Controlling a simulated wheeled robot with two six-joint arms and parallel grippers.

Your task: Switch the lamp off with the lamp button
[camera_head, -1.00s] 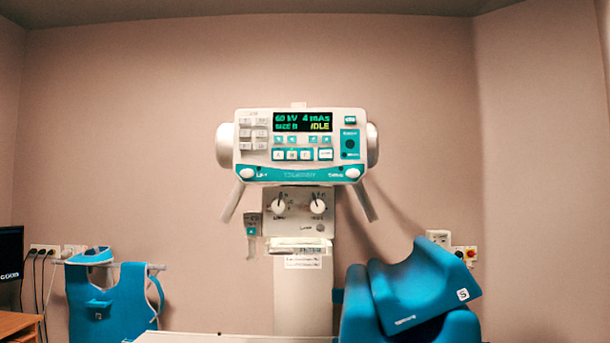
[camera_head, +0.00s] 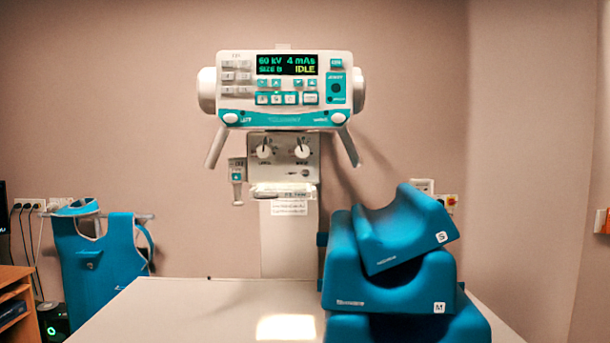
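The scanner head's control console (camera_head: 280,120) hangs in the middle, its display reading 60 kV, 4 mAs, IDLE. Below it is a pale collimator panel (camera_head: 283,170) with two white knobs (camera_head: 264,151). A small round button (camera_head: 305,172) sits low on that panel, at the right; I take it for the lamp button, but its label is too small to read here. A bright rectangular light patch (camera_head: 286,327) lies on the white table, so the lamp appears lit. Neither of my grippers shows in this view.
The white table top (camera_head: 170,310) spans the front. Stacked blue cushions marked S (camera_head: 405,235) and M (camera_head: 395,285) stand on its right. A blue apron (camera_head: 100,260) hangs at left, near a wooden shelf (camera_head: 18,290). The table's left and middle are clear.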

